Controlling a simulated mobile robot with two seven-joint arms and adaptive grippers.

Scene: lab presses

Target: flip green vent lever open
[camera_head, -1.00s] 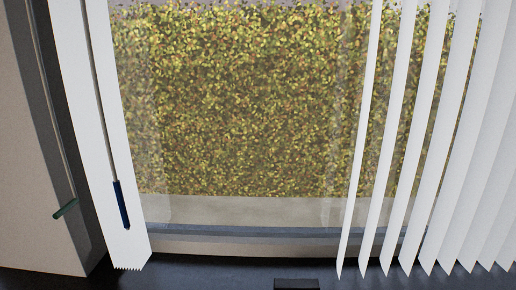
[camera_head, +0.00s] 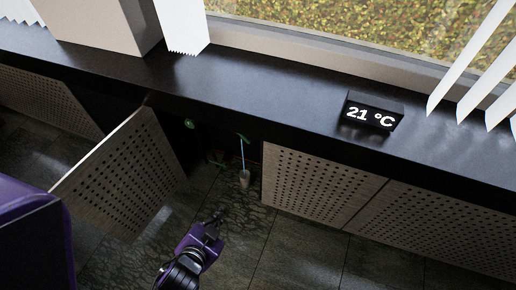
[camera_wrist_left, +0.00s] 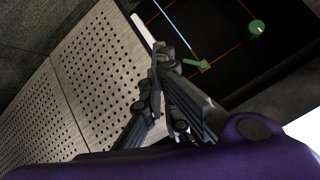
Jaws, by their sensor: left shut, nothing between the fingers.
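Under the sill, in the open cabinet bay, a small green lever-like piece (camera_head: 242,138) sits at the top of a thin pale-blue rod. A round green knob (camera_head: 189,124) is left of it. I cannot tell which of the two is the vent lever. In the left wrist view the green piece (camera_wrist_left: 199,66) and green knob (camera_wrist_left: 257,27) show beyond the fingers. My left gripper (camera_head: 213,221) is shut and empty, low in front of the bay and apart from both. Its fingers also show in the left wrist view (camera_wrist_left: 160,52). My right gripper is not in view.
A perforated door (camera_head: 122,172) stands swung open left of the bay. A perforated panel (camera_head: 318,187) closes the right side. The dark sill (camera_head: 270,98) overhangs the bay and bears a display (camera_head: 372,112) reading 21 °C. The floor (camera_head: 285,250) in front is clear.

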